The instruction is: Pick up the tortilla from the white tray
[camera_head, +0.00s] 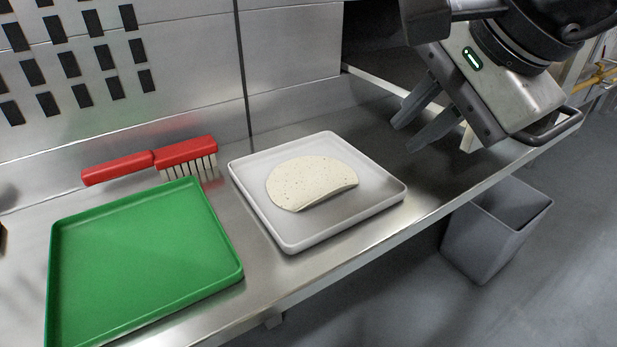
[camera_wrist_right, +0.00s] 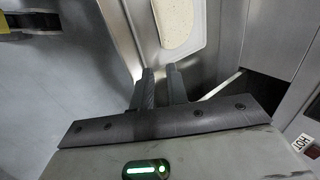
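The tortilla (camera_head: 311,182) is a pale, speckled, slightly folded-looking disc lying flat on the white tray (camera_head: 297,239). It also shows, cut off by the top edge, in the right wrist view (camera_wrist_right: 173,20). My right gripper (camera_head: 405,134) is to the right of the white tray and above the counter, apart from the tortilla. Its two fingers have a narrow gap with nothing between them, and they point toward the tray in the right wrist view (camera_wrist_right: 160,72). My left gripper is not in view.
An empty green tray (camera_head: 140,265) lies left of the white tray on the steel counter. A red-handled brush (camera_head: 150,163) lies behind the green tray. A grey bin (camera_head: 497,225) stands on the floor past the counter's front edge. A wall with slots is behind.

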